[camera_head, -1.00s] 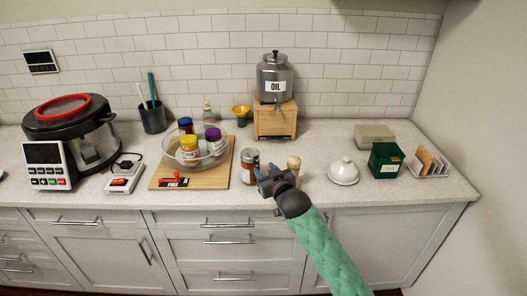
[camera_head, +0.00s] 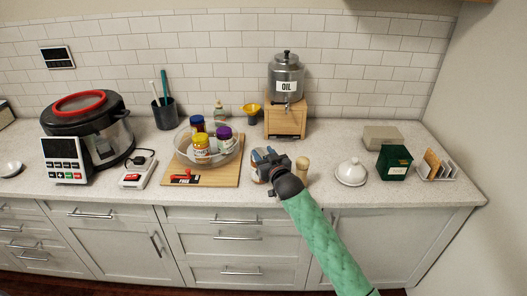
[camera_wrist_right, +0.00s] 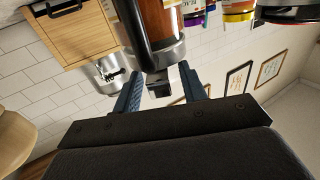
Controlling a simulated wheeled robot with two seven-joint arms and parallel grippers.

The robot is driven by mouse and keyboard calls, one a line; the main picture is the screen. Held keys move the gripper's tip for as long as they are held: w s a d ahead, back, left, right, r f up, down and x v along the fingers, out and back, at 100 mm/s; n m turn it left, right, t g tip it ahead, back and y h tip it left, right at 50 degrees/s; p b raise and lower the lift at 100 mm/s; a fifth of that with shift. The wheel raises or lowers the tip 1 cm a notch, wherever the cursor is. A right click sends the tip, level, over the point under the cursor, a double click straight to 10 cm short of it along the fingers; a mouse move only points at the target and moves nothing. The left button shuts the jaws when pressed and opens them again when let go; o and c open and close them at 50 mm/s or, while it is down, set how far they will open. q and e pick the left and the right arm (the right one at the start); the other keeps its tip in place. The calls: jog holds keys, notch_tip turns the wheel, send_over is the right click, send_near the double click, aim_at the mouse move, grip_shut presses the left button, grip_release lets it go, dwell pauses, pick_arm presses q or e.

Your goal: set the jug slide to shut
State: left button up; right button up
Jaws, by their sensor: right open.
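The jug (camera_head: 256,174) stands on the counter right of the wooden board, mostly hidden behind my right gripper (camera_head: 266,158). In the right wrist view the jug appears upside down, with a brown body (camera_wrist_right: 156,20), a black handle (camera_wrist_right: 131,25) and a metal lid (camera_wrist_right: 168,54). A small metal tab (camera_wrist_right: 160,90) sticks out from the lid. The open blue fingers of my right gripper (camera_wrist_right: 160,92) stand on either side of the tab. I cannot tell whether they touch it, nor the slide's setting. My left gripper is out of view.
A pepper-mill-like wooden piece (camera_head: 302,168) stands close right of the gripper. A glass bowl (camera_head: 228,157) with several jars sits on the board (camera_head: 226,178) to the left. An oil dispenser (camera_head: 286,80) on a wooden stand is behind. A white lidded dish (camera_head: 351,172) is further right.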

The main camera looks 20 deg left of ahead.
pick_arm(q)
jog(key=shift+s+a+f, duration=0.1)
pick_arm(e)
jog(key=shift+w+a, duration=0.1)
jog(key=shift+a, duration=0.05)
jog(key=c, duration=0.9)
jog(key=shift+w+a, duration=0.1)
jog(key=shift+w, duration=0.05)
grip_shut()
jog(key=shift+w+a+b, duration=0.5)
jog(key=shift+w, duration=0.05)
jog(key=shift+w+a+r, duration=0.1)
jog(key=shift+w+a, duration=0.1)
jog(key=shift+w, duration=0.1)
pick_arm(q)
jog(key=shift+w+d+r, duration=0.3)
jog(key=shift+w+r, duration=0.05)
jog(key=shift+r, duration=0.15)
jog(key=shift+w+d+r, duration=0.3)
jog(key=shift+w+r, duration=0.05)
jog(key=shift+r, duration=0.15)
